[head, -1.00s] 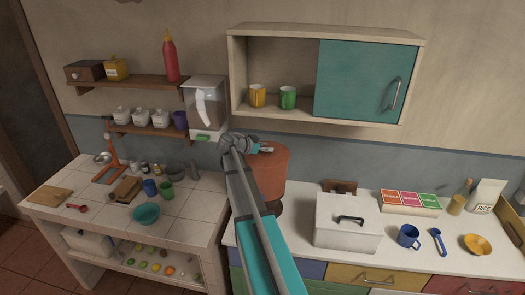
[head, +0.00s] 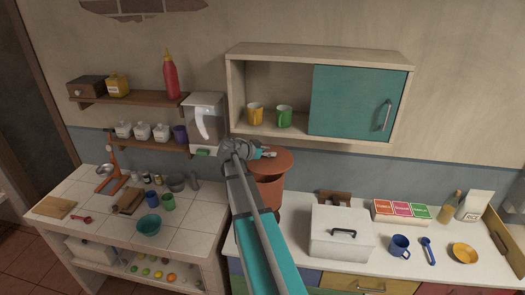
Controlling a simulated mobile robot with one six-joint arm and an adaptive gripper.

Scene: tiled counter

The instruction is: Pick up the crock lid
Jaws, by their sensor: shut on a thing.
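The crock lid (head: 275,163) is a flat terracotta disc in the middle of the head view. It is raised above the terracotta crock (head: 269,189), with a gap between the lid and the crock's rim. My gripper (head: 266,154) is at the top of the lid, shut on it. The fingers are small in the view, and the exact grip point is hard to make out. My arm covers the left side of the crock and part of the lid.
A wall cabinet (head: 252,65) with a yellow mug and a green mug hangs above. A white dispenser (head: 205,122) is close on the left. A white box (head: 342,235) stands right of the crock, with a blue mug (head: 399,246) beyond it.

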